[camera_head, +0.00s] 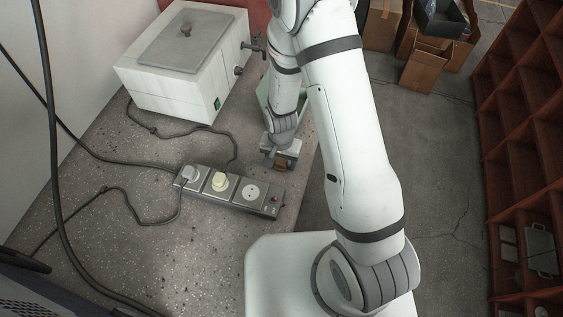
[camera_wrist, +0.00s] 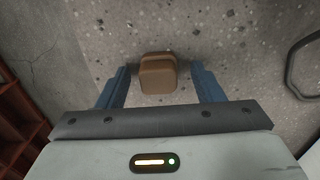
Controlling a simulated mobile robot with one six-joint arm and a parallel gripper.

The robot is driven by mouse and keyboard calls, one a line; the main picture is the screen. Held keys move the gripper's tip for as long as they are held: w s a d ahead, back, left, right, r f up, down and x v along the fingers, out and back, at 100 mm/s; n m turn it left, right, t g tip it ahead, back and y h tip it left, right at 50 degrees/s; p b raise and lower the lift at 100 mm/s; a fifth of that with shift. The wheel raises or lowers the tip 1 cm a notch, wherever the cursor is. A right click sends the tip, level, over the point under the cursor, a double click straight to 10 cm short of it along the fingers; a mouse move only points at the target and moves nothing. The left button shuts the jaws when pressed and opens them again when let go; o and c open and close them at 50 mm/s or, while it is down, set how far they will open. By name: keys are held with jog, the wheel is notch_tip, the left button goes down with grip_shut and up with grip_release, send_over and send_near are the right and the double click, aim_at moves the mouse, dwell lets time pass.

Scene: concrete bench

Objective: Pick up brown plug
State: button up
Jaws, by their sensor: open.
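The brown plug (camera_wrist: 158,75) lies on the concrete bench between the two blue fingers of my gripper (camera_wrist: 160,88) in the wrist view. There is a gap between the plug and each finger, so the gripper is open around it and not touching its sides. In the head view my gripper (camera_head: 279,163) is low over the bench near its right edge. The brown plug (camera_head: 284,165) shows there only in part, with the gripper hiding the rest.
A grey power strip (camera_head: 263,209) with a white plug (camera_head: 190,173) and a cream plug (camera_head: 219,181) lies left of my gripper. A white box with a lid (camera_head: 185,65) stands behind. Black cables cross the bench. Brown shelves (camera_head: 520,130) and cardboard boxes (camera_head: 425,65) stand beyond the bench.

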jog(key=shift+f, duration=0.1)
jog(key=c, duration=1.2)
jog(key=shift+o, duration=0.2)
